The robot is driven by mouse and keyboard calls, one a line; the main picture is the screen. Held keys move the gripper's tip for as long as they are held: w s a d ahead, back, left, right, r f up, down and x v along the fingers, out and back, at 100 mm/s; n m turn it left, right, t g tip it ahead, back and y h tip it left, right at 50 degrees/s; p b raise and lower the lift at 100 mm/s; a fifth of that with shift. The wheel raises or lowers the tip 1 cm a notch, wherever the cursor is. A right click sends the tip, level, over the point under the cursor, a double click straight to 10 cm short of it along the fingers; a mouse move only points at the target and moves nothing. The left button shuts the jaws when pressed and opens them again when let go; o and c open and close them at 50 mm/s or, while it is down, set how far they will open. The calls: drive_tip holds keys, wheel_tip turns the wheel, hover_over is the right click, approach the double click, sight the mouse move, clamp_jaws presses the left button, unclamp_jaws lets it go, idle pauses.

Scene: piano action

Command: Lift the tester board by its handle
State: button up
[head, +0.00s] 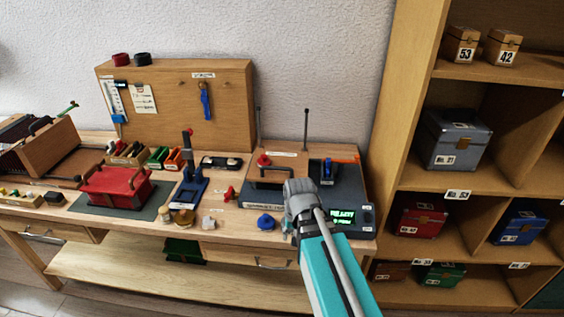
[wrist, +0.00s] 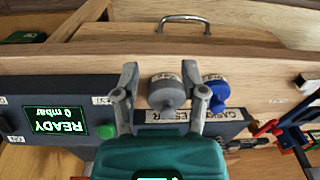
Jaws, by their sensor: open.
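The tester board (head: 297,158) is a light wooden plate on top of the dark gasket tester (head: 352,203), with a dark arched handle (head: 264,180) and a red knob at its left. My gripper (head: 300,190) is at the tester's front, right of the handle and nearer the front, apart from it. In the wrist view my gripper (wrist: 160,85) is open, its two fingers spread, with a grey knob (wrist: 166,92) showing between them. The handle and board are not in the wrist view. My wrist hides part of the tester's front in the head view.
A blue knob (wrist: 216,92) is beside the grey one. The tester's display (wrist: 56,121) reads READY, 0 mbar. Two upright rods (head: 306,130) rise behind the board. A blue-and-black clamp-like part (head: 327,170) stands right of it. A shelf unit (head: 400,110) bounds the right.

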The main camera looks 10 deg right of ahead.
drive_tip(key=w+d+r+m+t+y+p, duration=0.1)
drive_tip(key=w+d+r+m+y+p, duration=0.1)
drive_tip(key=w+r+m+p, duration=0.9)
drive_tip(key=m+t+y+p, duration=0.1)
drive_tip(key=m+t+p, duration=0.1)
drive_tip(key=m+p, duration=0.5)
approach(279, 168)
drive_tip(key=v, duration=0.5)
drive_tip(key=shift+w+m+b, duration=0.1)
drive_tip(key=shift+m+b, duration=0.3)
drive_tip(key=shift+b, duration=0.05)
drive_tip(key=shift+a+f, duration=0.1)
drive_tip(key=b+x, duration=1.2)
drive_tip(key=x, duration=0.1)
drive_tip(key=shift+w+a+f, duration=0.1)
drive_tip(key=shift+w+f, duration=0.05)
drive_tip(key=shift+f, duration=0.1)
clamp_jaws()
